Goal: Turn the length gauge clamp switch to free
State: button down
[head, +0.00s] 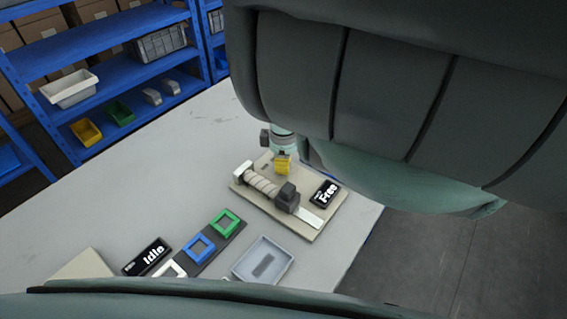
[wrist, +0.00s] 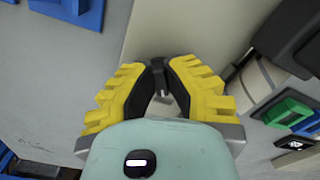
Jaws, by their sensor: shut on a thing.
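The length gauge (head: 262,185) lies on a beige board (head: 243,196) on the grey table. It has a ribbed light roller, a dark block and a pale strip. A small black display (head: 325,194) on the board reads "Free". My gripper (head: 283,170) points down at the board's far edge, behind the roller. In the wrist view its yellow fingers (wrist: 160,68) converge on a small dark lever (wrist: 161,78), which looks like the clamp switch. The fingertips hide part of it, and the switch is not clear in the head view.
Nearer the front are a black "Idle" display (head: 147,256), green (head: 224,222) and blue (head: 199,248) square frames on a dark strip, and a grey tray (head: 263,262). Blue shelves (head: 110,90) stand at the back left. The table's left part is clear. My arm covers the upper right.

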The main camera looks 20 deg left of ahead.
jog(key=c, duration=1)
grip_release()
jog(key=shift+r, duration=0.1)
notch_tip(320, 180, up, 4)
jog(key=shift+w+r, duration=0.15)
jog(key=shift+r, duration=1.5)
